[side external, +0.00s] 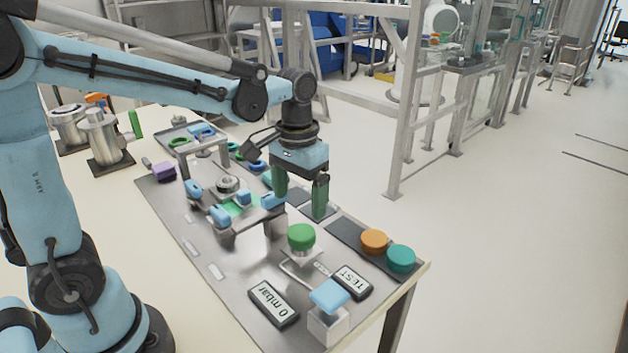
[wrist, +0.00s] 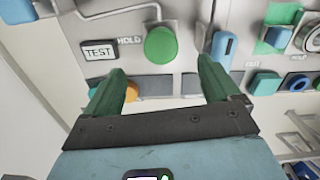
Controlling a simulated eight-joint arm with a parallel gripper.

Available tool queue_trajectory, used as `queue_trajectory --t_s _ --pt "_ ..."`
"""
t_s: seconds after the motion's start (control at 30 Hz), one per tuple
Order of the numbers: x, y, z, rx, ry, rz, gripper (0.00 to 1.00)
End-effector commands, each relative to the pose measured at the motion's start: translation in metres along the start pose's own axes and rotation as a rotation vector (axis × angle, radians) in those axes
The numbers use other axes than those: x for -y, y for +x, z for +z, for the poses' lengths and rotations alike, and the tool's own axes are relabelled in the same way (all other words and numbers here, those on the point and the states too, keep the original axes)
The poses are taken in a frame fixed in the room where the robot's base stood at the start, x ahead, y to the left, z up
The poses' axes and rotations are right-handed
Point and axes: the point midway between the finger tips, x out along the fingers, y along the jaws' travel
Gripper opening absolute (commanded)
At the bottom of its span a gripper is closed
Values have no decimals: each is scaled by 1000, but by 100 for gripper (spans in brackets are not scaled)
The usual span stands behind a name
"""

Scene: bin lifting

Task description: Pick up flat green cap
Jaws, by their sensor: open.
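A round green cap (side external: 301,237) sits on a small pale stand near the front half of the work plate. In the wrist view the green cap (wrist: 160,45) shows from above as a disc beside the word HOLD, ahead of the space between the fingers. My gripper (side external: 299,206), with green fingers, points down and is open and empty. It hangs above the plate, behind the cap in the side view and apart from it. The fingers also show in the wrist view (wrist: 162,66).
An orange cap (side external: 374,242) and a teal cap (side external: 401,258) sit on a dark strip at the right edge. A blue-clamped fixture (side external: 238,217) stands left of my gripper.

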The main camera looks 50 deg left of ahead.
Motion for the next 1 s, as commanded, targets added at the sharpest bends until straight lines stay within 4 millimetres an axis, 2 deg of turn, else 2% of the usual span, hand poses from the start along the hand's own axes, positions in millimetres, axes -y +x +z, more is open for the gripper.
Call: queue_trajectory --t_s 0.13,0.43,0.73,1.0 --pt "0 18 0 -1 0 0 89" --pt "0 34 -1 -1 0 0 89" --pt "1 70 -4 -2 0 0 89" --pt "1 79 -3 -2 1 0 89"
